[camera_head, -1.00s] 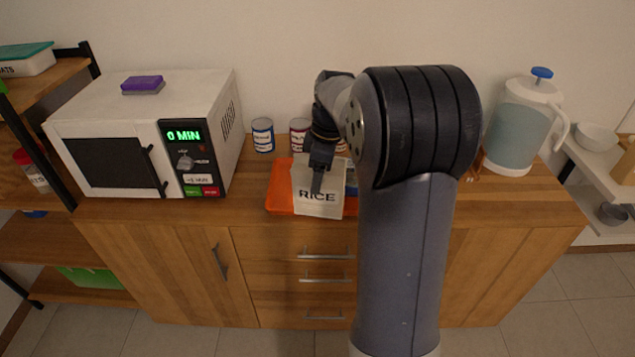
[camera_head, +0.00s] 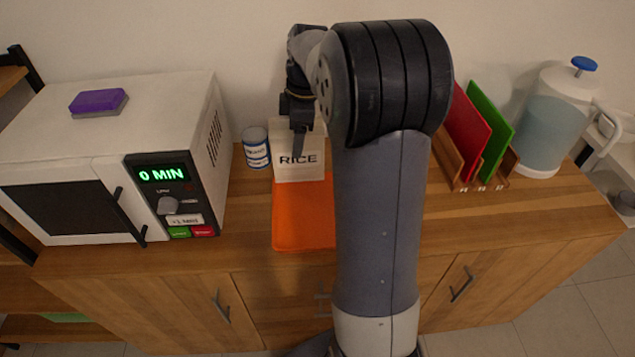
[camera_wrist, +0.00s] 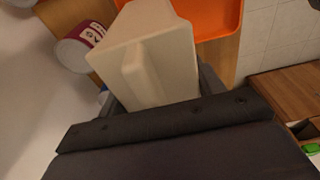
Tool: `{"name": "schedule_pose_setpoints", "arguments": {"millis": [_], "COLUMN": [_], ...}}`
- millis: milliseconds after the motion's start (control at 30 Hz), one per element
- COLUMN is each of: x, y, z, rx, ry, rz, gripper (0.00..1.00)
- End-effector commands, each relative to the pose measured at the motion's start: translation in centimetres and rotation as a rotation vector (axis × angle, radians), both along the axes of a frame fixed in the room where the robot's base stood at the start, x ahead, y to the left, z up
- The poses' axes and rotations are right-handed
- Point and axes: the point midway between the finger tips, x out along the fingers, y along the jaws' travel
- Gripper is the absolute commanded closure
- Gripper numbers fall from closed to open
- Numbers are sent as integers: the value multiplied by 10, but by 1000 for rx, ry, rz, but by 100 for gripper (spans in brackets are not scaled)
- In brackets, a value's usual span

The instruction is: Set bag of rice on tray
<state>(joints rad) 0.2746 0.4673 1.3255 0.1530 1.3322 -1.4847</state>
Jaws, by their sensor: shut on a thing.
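The bag of rice (camera_head: 300,168) is a cream-white bag with "RICE" in dark letters, upright in the head view. My gripper (camera_head: 299,150) is shut on it from above and behind its front face. In the wrist view the bag (camera_wrist: 155,60) fills the space in front of my gripper (camera_wrist: 160,100). The orange tray (camera_head: 302,222) lies on the counter just in front of and below the bag; it also shows in the wrist view (camera_wrist: 215,22). I cannot tell whether the bag touches the tray or counter. My arm hides the tray's right part.
A white microwave (camera_head: 110,165) with a purple sponge (camera_head: 98,101) on top stands left. A labelled can (camera_head: 256,148) stands left of the bag. Red (camera_head: 467,133) and green (camera_head: 492,125) boards in a rack and a water jug (camera_head: 556,118) stand right. The front counter strip is clear.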

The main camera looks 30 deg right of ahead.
Motion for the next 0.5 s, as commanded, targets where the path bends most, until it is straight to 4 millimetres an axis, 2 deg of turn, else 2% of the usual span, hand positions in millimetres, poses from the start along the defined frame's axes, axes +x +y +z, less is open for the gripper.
{"name": "schedule_pose_setpoints", "arguments": {"millis": [200, 500], "x": [0, 0], "y": [0, 0], "z": [-36, -64], "rx": [1, 1], "ry": [2, 2], "rz": [-1, -1], "gripper": [91, 91]}}
